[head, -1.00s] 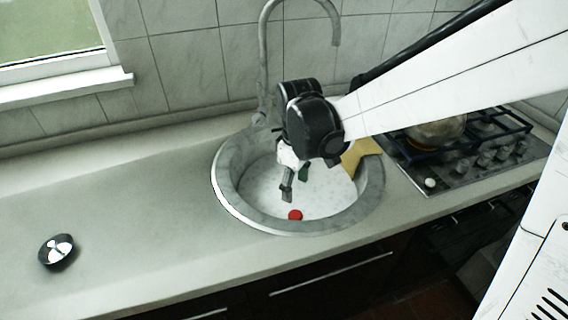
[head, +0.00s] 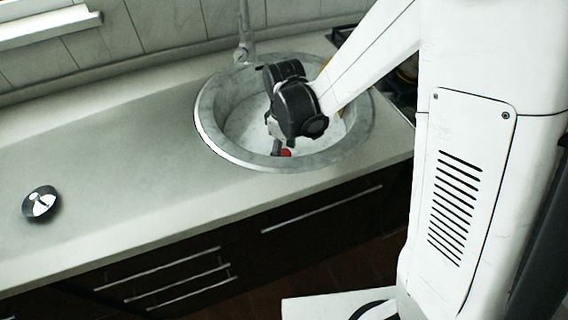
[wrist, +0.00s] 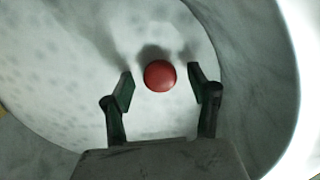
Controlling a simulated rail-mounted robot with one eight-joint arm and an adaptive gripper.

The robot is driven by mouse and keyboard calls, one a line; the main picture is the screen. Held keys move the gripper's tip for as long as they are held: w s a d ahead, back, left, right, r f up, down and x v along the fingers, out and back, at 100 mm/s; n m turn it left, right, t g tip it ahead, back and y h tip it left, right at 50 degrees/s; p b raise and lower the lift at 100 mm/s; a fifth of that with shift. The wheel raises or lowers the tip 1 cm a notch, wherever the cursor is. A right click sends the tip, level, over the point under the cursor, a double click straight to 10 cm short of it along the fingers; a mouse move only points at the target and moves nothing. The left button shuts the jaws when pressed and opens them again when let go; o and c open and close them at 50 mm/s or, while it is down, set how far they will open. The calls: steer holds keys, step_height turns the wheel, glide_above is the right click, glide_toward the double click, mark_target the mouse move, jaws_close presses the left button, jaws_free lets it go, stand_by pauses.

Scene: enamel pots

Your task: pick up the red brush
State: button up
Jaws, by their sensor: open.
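The red brush (head: 286,152) shows as a small red piece inside the round sink, low near the front wall, partly hidden by my gripper. In the wrist view it is a round red top (wrist: 160,75), seen from above. My gripper (wrist: 161,90) is open, with one finger on each side of the red top and a gap on both sides. In the head view my gripper (head: 277,147) reaches down into the sink; its fingers are mostly hidden behind the black wrist. Any part of the brush below the red top is hidden.
The round grey sink (head: 209,125) has a raised rim, and its curved wall (wrist: 255,60) is close on the right in the wrist view. A faucet (head: 243,50) stands behind it. A dark round lid-like object (head: 41,204) lies on the otherwise clear left counter.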

steer(key=shift+f, duration=0.5)
steer(key=c, duration=1.3)
